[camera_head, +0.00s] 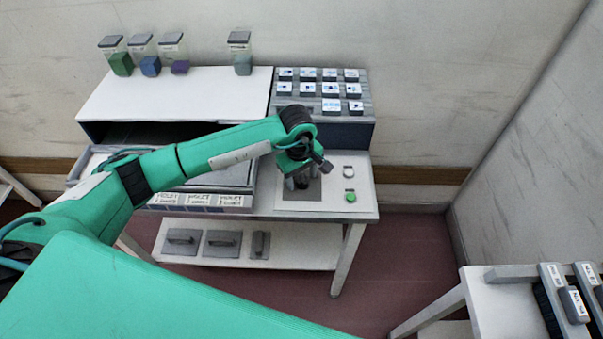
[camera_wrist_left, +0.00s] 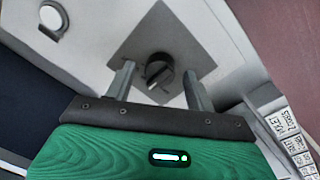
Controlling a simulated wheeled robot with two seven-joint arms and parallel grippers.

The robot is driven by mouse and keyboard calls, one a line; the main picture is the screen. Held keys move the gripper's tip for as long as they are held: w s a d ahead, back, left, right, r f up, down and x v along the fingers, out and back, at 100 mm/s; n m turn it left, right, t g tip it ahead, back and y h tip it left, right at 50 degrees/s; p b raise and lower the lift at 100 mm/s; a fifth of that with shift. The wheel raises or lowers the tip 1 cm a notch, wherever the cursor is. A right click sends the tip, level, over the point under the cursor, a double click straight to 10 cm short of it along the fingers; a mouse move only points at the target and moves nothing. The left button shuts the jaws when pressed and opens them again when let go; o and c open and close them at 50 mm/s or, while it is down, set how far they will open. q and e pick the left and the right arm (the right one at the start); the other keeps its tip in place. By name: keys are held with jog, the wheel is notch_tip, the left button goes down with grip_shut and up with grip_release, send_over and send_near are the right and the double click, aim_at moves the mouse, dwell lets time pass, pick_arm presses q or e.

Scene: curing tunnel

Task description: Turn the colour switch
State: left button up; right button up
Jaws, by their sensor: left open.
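The colour switch (camera_wrist_left: 160,72) is a dark round knob on a grey square plate (camera_wrist_left: 185,40), seen in the left wrist view. In the head view the plate (camera_head: 284,198) lies on the right part of the bench, and my gripper hides most of the knob. My left gripper (camera_wrist_left: 160,84) is open, with one finger on each side of the knob in the picture. I cannot tell whether the fingers touch it. In the head view the left gripper (camera_head: 301,182) points down over the plate. My right gripper is not in view.
A white button (camera_head: 348,171) and a green button (camera_head: 350,197) sit right of the plate. Behind stands a sloped rack (camera_head: 358,92) of labelled blocks. A white-topped tunnel box (camera_head: 190,95) bears several jars (camera_head: 241,58). Another table (camera_head: 485,310) is at lower right.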

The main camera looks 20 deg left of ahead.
pick_arm(q)
jog(key=c, duration=1)
jog(key=shift+f+n+b, duration=0.3)
jog(key=shift+n+b, duration=0.8)
jog(key=shift+b, duration=0.35)
jog(key=n+b, duration=0.3)
jog(key=shift+n+b, duration=0.85)
jog(key=shift+n, duration=0.15)
jog(key=shift+o, duration=0.2)
jog(key=shift+s+r+n+y+b, duration=0.15)
jog(key=shift+n+b, duration=0.35)
jog(key=shift+n, duration=0.25)
jog(key=shift+w+r+n+y+b, duration=0.15)
jog(key=shift+n+b, duration=0.35)
jog(key=shift+n, duration=0.25)
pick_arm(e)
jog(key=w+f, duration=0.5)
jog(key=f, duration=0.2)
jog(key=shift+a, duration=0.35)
pick_arm(q)
jog(key=shift+s, duration=0.1)
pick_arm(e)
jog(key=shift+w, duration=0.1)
pick_arm(q)
jog(key=o, duration=1)
jog(key=shift+c, duration=0.2)
